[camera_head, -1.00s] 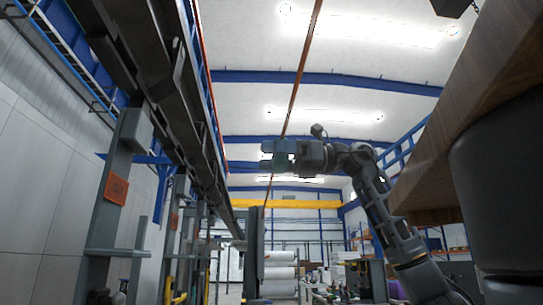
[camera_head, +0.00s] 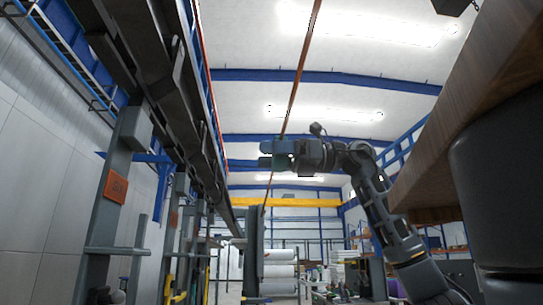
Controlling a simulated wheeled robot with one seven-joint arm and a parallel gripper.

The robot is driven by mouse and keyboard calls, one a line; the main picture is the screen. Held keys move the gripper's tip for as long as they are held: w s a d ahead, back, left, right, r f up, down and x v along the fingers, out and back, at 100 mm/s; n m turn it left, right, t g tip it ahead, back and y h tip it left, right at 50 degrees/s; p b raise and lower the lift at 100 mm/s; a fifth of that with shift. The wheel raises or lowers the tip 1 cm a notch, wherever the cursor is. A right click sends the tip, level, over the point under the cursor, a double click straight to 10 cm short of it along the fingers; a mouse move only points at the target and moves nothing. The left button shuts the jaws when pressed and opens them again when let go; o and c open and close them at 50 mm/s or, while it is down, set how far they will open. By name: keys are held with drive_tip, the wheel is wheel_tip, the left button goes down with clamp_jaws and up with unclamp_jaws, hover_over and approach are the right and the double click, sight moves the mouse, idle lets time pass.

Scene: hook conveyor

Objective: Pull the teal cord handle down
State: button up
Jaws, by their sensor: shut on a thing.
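My gripper (camera_head: 273,154) is in the middle of the head view, at the end of my arm, which reaches in from the lower right. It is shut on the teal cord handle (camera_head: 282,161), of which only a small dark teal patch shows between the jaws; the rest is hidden. An orange-brown cord (camera_head: 299,70) runs from the top edge of the picture down to the gripper. A thin length of line continues below the gripper.
A dark overhead conveyor rail (camera_head: 170,95) runs along the left on grey posts with an orange box (camera_head: 115,187). A wooden panel (camera_head: 455,125) stands close on the right. A dark upright post (camera_head: 252,252) stands below the gripper. Air around the gripper looks clear.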

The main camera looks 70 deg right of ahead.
drive_tip(key=shift+c, duration=0.5)
wheel_tip(320, 180, down, 5)
drive_tip(key=b, duration=0.3)
drive_tip(key=shift+f, duration=0.1)
drive_tip(key=o, duration=1.4)
drive_tip(key=shift+b+v, duration=0.6)
drive_tip(key=shift+v, duration=3.35)
